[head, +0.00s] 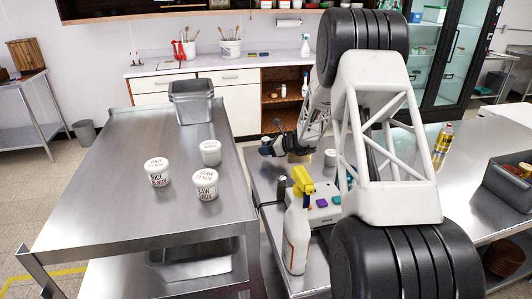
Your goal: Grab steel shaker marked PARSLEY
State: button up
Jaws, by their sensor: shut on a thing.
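My gripper (272,146) is low over the right-hand steel bench, beyond the spray bottle. It is small and dark in the head view. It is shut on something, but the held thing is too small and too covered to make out. No label reading PARSLEY can be read anywhere. A small pale round item (330,158) stands just right of my gripper, partly behind my arm. A small dark-topped cylinder (281,188) stands nearer, left of the spray bottle; its marking is not legible.
A white spray bottle (297,232) with a yellow head stands in front, beside a device with coloured pads (322,208). Several white labelled tubs (205,185) and grey bins (191,102) stand on the left steel table (110,220). A yellow-gold can (443,138) and grey crate (508,185) are right.

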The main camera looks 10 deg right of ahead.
aim_at(266, 139)
notch_tip(266, 139, up, 8)
jog(key=shift+f, duration=0.1)
dwell(0.4)
dwell(0.5)
